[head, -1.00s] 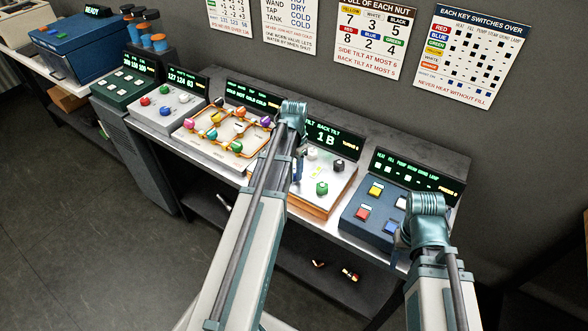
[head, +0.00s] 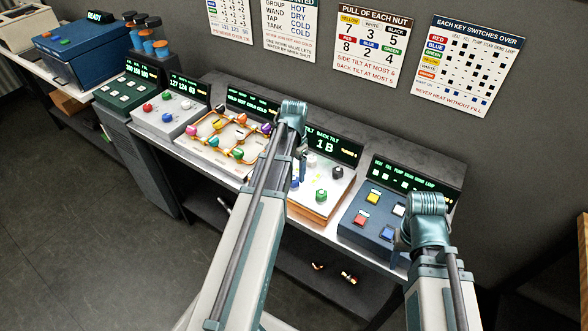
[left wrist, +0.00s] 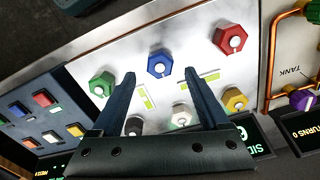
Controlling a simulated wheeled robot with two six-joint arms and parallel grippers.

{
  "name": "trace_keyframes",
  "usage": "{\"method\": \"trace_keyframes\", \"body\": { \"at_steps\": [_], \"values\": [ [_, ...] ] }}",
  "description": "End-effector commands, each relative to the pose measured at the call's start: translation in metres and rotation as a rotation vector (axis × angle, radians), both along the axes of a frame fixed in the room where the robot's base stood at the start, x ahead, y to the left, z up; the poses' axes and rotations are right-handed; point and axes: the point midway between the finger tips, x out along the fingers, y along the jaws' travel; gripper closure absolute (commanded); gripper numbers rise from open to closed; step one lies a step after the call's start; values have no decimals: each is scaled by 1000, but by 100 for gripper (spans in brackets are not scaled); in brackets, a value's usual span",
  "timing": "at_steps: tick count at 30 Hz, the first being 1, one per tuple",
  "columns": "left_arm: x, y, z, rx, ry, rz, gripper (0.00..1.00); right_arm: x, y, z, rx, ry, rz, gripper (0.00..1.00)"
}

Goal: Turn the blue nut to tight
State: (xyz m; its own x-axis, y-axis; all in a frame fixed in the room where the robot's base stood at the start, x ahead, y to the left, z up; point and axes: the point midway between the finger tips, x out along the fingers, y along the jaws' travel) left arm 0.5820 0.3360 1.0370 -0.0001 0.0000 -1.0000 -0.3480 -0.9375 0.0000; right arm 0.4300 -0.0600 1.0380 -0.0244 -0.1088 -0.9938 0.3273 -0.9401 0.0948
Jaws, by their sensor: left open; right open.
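The blue nut (left wrist: 160,64) is a hexagonal knob on a pale panel (left wrist: 195,57) in the left wrist view. My left gripper (left wrist: 160,74) is open, its two dark fingers pointing toward the blue nut, one on either side in the picture. I cannot tell whether they touch it. Around it sit a red nut (left wrist: 235,38), a green nut (left wrist: 101,84), a yellow nut (left wrist: 234,99), a white nut (left wrist: 181,116) and a black nut (left wrist: 133,124). In the head view my left arm covers part of this panel. My right gripper (head: 402,240) is open beside the key box, mostly hidden.
A dark blue box (head: 365,228) with coloured keys stands right of the nut panel. A panel with orange pipes and coloured valves (head: 222,140) stands on the left. Displays line the back. Posters hang on the wall, including a pull-of-each-nut chart (head: 370,45).

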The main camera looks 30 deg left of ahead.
Motion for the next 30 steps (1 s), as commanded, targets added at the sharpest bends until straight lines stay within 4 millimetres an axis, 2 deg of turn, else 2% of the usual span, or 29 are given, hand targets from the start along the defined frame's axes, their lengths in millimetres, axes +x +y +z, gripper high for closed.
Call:
{"method": "trace_keyframes", "body": {
  "at_steps": [1,16,21,30],
  "values": [
    [0,0,16,0,0,0,22,0,0,16,0,0,-1,50],
    [0,0,91,0,0,-1,22,0,0,91,2,-1,-14,50],
    [0,0,102,0,0,-1,22,0,0,102,2,0,-13,50],
    [0,0,102,0,0,-1,22,0,0,102,2,1,-12,50]
  ]
}}
